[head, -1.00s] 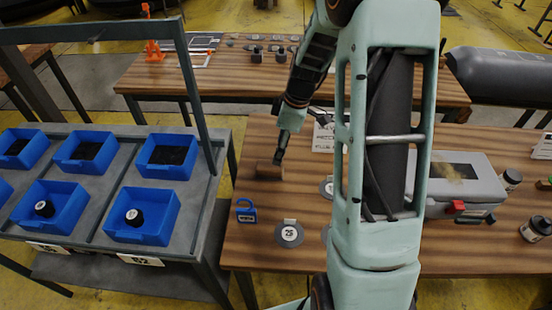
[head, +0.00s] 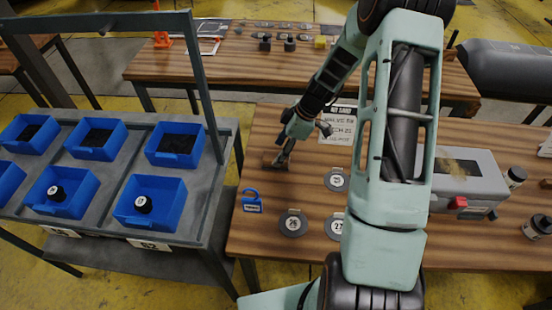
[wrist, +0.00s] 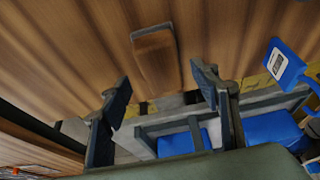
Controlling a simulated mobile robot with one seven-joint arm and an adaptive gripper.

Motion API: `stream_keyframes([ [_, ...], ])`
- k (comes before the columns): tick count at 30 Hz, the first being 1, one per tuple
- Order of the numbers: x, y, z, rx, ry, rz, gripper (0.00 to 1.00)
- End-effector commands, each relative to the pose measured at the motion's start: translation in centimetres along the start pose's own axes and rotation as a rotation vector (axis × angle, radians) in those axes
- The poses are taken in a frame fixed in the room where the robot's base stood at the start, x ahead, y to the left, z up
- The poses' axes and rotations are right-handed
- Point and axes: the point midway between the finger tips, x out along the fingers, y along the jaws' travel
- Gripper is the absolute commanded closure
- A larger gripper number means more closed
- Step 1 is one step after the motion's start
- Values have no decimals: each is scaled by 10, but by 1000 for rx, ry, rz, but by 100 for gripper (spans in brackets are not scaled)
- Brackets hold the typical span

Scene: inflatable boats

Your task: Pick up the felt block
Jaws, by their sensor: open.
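The felt block (wrist: 157,62) is a small wood-brown block with a grey edge at its far end. It lies on the striped wooden table, ahead of my gripper in the wrist view. My gripper (wrist: 164,88) is open, with one finger on each side below the block in the picture and nothing between them. The block is apart from both fingers. In the head view the block (head: 270,162) is small and partly covered by my gripper (head: 281,162), which is low over the table's left part.
A paper sign (head: 338,128) lies behind. A grey case (head: 470,180) stands at right. Blue bins (head: 150,203) sit on the grey cart at left.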

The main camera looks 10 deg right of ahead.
Motion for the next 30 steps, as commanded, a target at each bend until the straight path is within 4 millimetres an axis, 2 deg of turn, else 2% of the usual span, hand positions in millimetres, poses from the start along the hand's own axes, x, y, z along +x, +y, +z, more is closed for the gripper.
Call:
stream_keyframes([
  [7, 28, -3, 0, 0, -1, -1, 44],
  [16, 33, -2, 0, 0, -1, 1, 44],
  [27, 32, -3, 0, 0, -1, 0, 83],
  [29, 32, -3, 0, 0, -1, 0, 90],
  [30, 32, -2, 0, 0, 0, 1, 90],
])
